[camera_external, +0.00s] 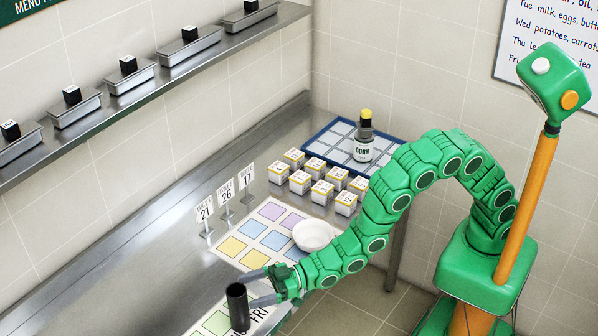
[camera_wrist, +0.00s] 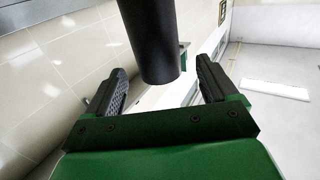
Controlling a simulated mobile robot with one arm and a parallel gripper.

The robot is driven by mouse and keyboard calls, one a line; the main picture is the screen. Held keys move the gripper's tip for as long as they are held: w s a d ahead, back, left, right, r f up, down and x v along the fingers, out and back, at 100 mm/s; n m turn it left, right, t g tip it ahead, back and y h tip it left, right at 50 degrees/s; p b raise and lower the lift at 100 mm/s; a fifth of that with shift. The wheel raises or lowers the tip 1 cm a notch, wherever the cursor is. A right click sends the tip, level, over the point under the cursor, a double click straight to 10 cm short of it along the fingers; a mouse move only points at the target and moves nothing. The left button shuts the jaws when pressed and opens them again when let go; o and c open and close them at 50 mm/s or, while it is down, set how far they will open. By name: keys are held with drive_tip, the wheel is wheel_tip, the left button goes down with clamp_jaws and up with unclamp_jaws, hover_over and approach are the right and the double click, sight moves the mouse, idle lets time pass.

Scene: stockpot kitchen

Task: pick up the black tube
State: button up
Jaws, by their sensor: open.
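The black tube (camera_external: 238,308) stands upright at the near end of the counter, by the coloured chart, in the external view. My gripper (camera_external: 254,287) is open, low beside the tube, with its two fingers pointing left towards it. In the wrist view the tube (camera_wrist: 153,40) comes in from the top, lined up with the gap between the fingers of my gripper (camera_wrist: 160,68). Clear space shows on both sides of it, and I see no contact. I cannot tell how far the tube is between the fingertips.
The chart (camera_external: 232,246) bears coloured squares and a white bowl (camera_external: 313,235). Number signs (camera_external: 226,191) stand behind it. Several small white boxes (camera_external: 300,181) and a blue-edged tray (camera_external: 331,136) with a corn bottle (camera_external: 364,142) are farther back. A shelf (camera_external: 140,88) runs above.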

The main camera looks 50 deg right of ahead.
sight(237, 296)
drive_tip(key=x, duration=0.5)
drive_tip(key=shift+f, duration=0.35)
drive_tip(key=shift+c, duration=0.4)
drive_tip(key=c, duration=1.4)
